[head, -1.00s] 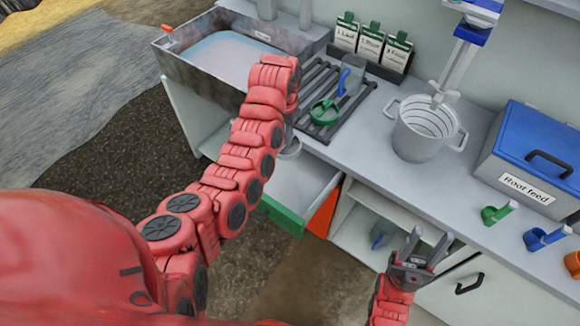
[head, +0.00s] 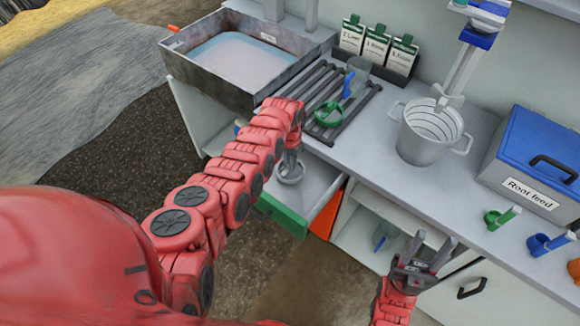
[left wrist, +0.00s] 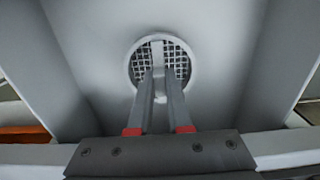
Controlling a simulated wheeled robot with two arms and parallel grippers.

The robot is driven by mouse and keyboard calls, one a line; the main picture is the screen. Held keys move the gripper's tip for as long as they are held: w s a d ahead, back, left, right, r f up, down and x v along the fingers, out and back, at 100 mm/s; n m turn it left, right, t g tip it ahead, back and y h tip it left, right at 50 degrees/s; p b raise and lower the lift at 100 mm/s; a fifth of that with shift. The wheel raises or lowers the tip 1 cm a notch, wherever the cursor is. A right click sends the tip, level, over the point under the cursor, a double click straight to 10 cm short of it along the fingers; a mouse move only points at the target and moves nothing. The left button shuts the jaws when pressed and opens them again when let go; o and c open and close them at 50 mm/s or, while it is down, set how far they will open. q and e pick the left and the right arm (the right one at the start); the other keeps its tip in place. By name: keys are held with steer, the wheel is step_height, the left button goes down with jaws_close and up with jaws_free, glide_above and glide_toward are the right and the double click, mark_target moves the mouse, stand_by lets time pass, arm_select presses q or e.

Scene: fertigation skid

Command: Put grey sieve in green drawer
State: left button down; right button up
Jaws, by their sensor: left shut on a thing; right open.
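The grey sieve (head: 290,171) is a small round ring with a mesh. In the left wrist view the sieve (left wrist: 178,62) shows at the ends of my left gripper's fingers. My left gripper (head: 292,158) is shut on the sieve and points down over the open green drawer. The green drawer (head: 281,215) is pulled out below the counter, with a green front and a pale grey, bare inside. I cannot tell whether the sieve touches the drawer floor. My right gripper (head: 422,258) is open and empty in front of the lower cabinet.
An orange drawer front (head: 326,212) is right of the green drawer. A rack (head: 322,92) above holds a green-rimmed sieve (head: 328,114) and a clear scoop with a blue handle. A grey bucket (head: 425,135) and blue-lidded box (head: 530,160) stand on the counter.

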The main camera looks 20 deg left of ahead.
arm_select(q)
steer(key=shift+f, duration=0.9)
steer(key=shift+f+b, duration=0.15)
steer(key=shift+b, duration=0.2)
steer(key=c, duration=0.8)
jaws_free()
steer(key=shift+c, duration=0.2)
